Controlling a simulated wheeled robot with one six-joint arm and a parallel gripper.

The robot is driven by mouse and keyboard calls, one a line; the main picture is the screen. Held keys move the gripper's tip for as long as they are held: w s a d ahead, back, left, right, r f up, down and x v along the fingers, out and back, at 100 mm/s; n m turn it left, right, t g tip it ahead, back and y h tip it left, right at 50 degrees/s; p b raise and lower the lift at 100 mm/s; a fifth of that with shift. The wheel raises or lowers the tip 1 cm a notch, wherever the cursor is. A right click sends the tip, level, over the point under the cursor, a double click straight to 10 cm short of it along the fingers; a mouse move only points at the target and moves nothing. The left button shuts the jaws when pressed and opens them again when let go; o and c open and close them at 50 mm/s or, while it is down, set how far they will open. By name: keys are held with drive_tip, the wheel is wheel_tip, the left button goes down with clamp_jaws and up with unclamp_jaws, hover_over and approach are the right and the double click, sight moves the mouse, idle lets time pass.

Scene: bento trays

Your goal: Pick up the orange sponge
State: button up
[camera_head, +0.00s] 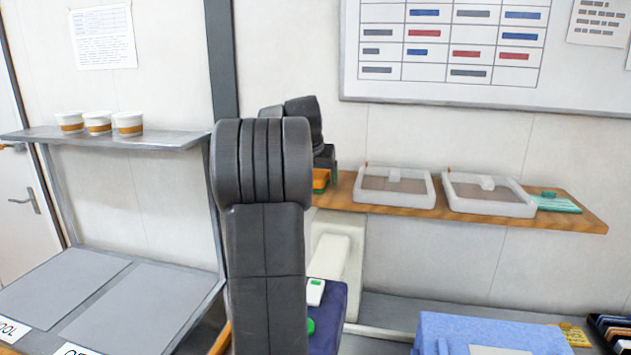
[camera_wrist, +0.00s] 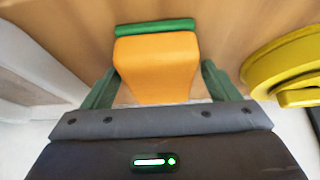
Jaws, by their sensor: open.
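The orange sponge (camera_wrist: 155,72) lies on the wooden shelf in the wrist view, with a green strip (camera_wrist: 155,26) along its far end. In the head view, a small part of the sponge (camera_head: 321,174) shows beside my arm, which hides the rest. My gripper (camera_wrist: 160,67) is open, its two green fingers on either side of the sponge. A narrow gap shows at each finger, and the sponge is not gripped. In the head view my gripper's fingers are hidden behind my arm.
The wooden shelf (camera_head: 585,216) also holds two white trays (camera_head: 394,201) (camera_head: 488,208) and a green item (camera_head: 556,203). A yellow round object (camera_wrist: 283,65) is close at right in the wrist view. A pale wall-like edge (camera_wrist: 35,65) is at left.

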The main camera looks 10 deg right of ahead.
sight(316, 173)
drive_tip(key=shift+c, duration=0.4)
drive_tip(key=c, duration=1)
wheel_tip(316, 173, up, 11)
drive_tip(key=shift+f, duration=0.2)
drive_tip(key=o, duration=0.5)
drive_tip(key=shift+c, duration=0.2)
drive_tip(key=c, duration=0.3)
drive_tip(key=shift+c, duration=0.2)
